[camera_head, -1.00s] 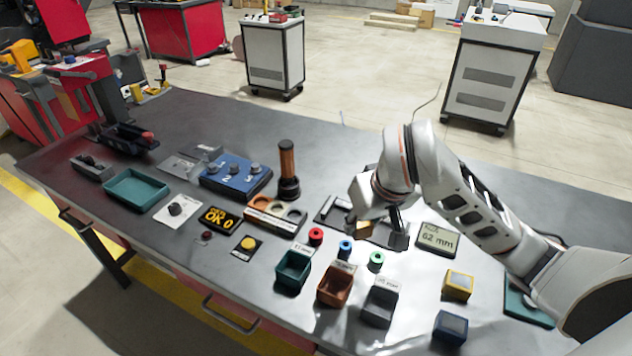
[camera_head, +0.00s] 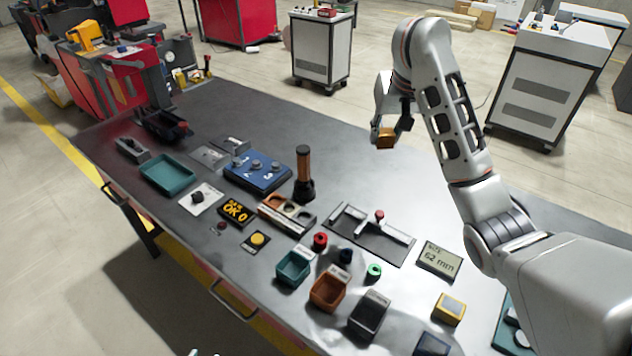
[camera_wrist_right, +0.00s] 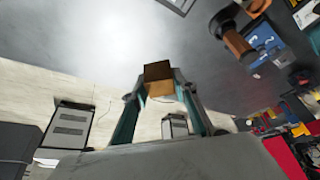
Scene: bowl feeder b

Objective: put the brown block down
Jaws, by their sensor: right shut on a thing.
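The brown block (camera_head: 385,138) is held between the fingers of my right gripper (camera_head: 392,134), raised above the far part of the table. In the right wrist view the block (camera_wrist_right: 158,79) sits between both fingertips of the right gripper (camera_wrist_right: 160,88), with clear space around it.
The dark table (camera_head: 250,110) has open room at its back. A measuring fixture (camera_head: 365,236), a display reading 62 mm (camera_head: 439,261), a brown-handled tool (camera_head: 303,170), a blue numbered box (camera_head: 258,172) and several small bins (camera_head: 327,291) stand nearer the front.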

